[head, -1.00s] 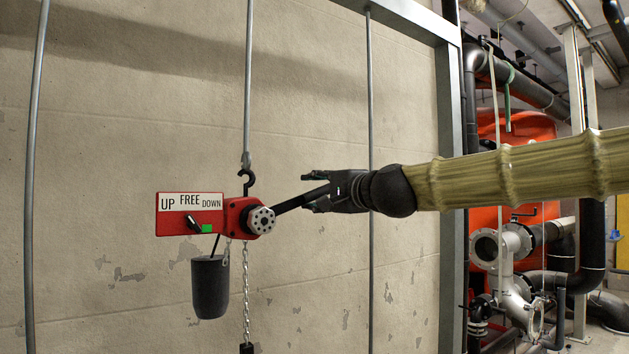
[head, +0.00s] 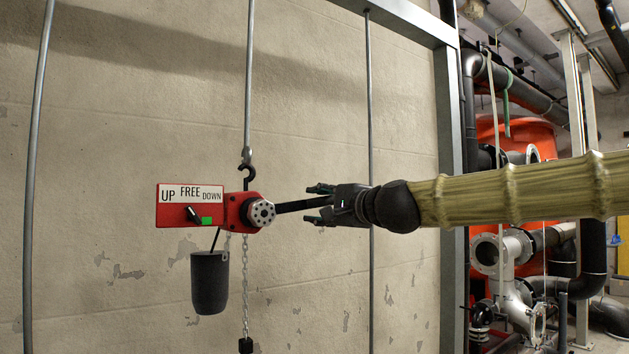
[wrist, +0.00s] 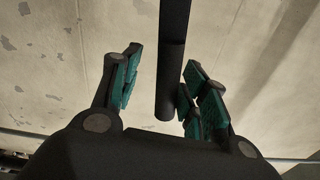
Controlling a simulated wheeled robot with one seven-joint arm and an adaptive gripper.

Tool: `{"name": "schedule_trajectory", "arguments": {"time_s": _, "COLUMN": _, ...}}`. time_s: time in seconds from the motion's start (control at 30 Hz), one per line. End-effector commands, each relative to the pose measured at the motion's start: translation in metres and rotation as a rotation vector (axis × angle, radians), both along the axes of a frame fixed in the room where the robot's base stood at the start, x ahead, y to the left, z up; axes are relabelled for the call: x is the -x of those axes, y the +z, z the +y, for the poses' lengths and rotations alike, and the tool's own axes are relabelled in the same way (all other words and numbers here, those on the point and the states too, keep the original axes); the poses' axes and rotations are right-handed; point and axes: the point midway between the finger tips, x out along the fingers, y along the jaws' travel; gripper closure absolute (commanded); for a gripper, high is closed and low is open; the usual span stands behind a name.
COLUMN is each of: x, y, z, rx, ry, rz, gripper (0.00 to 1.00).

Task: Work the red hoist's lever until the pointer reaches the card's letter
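The red hoist (head: 240,211) hangs from a hook in front of the wall, left of centre in the head view. Its black lever (head: 297,206) reaches right from a round grey hub, tilted slightly upward. The plate (head: 181,193) reads UP, FREE, DOWN, with a small black selector (head: 193,214) and a green square (head: 207,221) below. My gripper (head: 318,204) is open around the lever's end. In the wrist view, the lever (wrist: 172,50) lies between the spread fingers (wrist: 163,75), close to the right one; contact is unclear. I cannot make out a lettered card or its pointer.
A dark container (head: 210,285) and a chain (head: 245,290) hang below the hoist. Vertical rods (head: 370,120) stand before the wall. A grey steel frame (head: 447,150) stands near my arm, with pipes and a red tank (head: 512,130) behind.

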Motion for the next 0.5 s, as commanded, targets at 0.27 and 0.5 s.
{"name": "schedule_trajectory", "arguments": {"time_s": 0.27, "x": 0.0, "y": -0.032, "z": 0.001, "rx": -0.06, "ry": 0.001, "rz": 0.047, "gripper": 0.57}}
{"name": "schedule_trajectory", "arguments": {"time_s": 0.5, "x": 0.001, "y": -0.041, "z": 0.002, "rx": -0.1, "ry": 0.0, "rz": 0.075, "gripper": 0.57}}
